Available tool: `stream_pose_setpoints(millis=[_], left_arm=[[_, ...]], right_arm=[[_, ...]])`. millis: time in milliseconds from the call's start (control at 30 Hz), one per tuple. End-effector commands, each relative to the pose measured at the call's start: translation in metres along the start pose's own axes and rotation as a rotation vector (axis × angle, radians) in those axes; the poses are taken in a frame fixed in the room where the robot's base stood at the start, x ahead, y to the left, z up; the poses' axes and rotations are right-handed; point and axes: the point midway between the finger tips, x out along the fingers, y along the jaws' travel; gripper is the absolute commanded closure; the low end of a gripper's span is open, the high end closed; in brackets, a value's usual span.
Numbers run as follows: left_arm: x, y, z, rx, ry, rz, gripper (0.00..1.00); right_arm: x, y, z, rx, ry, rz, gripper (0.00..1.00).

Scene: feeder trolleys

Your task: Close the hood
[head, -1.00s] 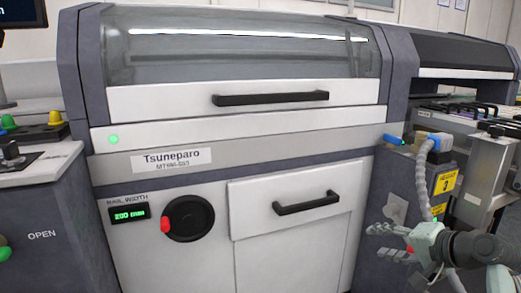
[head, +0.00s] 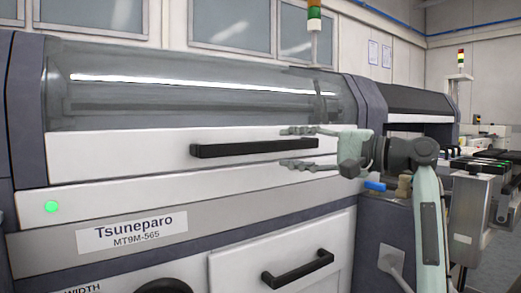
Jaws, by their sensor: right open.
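The hood (head: 120,151) of the Tsuneparo machine has a clear curved window (head: 200,100) above a white front panel. It sits down against the white strip below it, with no gap that I can see. Its black bar handle (head: 253,148) runs across the white panel. My right gripper (head: 283,148) is open, its fingers pointing left. In the picture its fingertips lie over the right end of the handle, one above and one below it. I cannot tell whether they touch it. My left gripper is not in view.
A white drawer front with a lower black handle (head: 298,268) is below the hood. A green light (head: 51,207) glows on the strip at left. A blue connector (head: 375,186) and a conveyor unit (head: 478,205) stand at right. A signal tower (head: 314,30) rises behind.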

Motion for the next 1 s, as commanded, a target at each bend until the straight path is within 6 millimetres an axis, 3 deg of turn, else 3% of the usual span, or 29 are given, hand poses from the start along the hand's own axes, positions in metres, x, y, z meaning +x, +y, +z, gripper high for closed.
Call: stream_pose_setpoints(millis=[333, 733, 1000], left_arm=[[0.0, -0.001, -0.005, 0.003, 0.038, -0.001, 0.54], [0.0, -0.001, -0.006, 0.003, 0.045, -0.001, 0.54], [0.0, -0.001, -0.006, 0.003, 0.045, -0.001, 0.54]], right_arm=[[0.054, 0.002, 0.001, 0.002, -0.002, 0.002, 0.57], [0.065, 0.001, 0.0, -0.001, 0.001, 0.003, 0.57], [0.065, 0.002, 0.0, -0.001, 0.001, 0.003, 0.88]])
